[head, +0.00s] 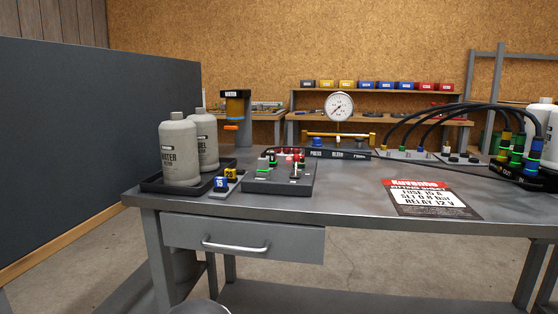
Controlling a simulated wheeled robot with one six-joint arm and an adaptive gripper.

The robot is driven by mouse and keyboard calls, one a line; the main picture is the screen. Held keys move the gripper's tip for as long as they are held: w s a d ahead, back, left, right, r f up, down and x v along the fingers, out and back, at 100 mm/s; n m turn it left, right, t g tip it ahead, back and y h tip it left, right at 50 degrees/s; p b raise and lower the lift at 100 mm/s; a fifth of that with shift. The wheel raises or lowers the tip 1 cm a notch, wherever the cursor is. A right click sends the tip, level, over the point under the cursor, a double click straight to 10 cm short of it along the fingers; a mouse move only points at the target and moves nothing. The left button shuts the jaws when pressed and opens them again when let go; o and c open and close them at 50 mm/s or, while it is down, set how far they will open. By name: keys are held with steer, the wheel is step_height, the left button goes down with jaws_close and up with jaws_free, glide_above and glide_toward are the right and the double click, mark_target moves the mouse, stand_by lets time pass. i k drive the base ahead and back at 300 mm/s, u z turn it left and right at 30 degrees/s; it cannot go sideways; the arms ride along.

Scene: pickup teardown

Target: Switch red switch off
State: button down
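A dark grey control box (279,187) stands on the workbench, left of its middle. Small red parts (290,155) show at the back of its top, with green and black parts and a light upright lever (296,169) near them. The red switch is probably among these red parts, but they are too small for me to tell which it is or how it is set. My gripper is not in view.
Grey bottles (179,150) stand in a black tray left of the box. Small blue (220,183) and yellow blocks lie between them. A red-and-white sheet (431,199) lies on the right. A gauge (340,107) and hoses are behind. The front middle of the workbench (345,205) is clear.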

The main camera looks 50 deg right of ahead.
mark_target(296, 157)
steer(key=k, duration=0.55)
steer(key=z, duration=0.8)
steer(key=i, duration=0.5)
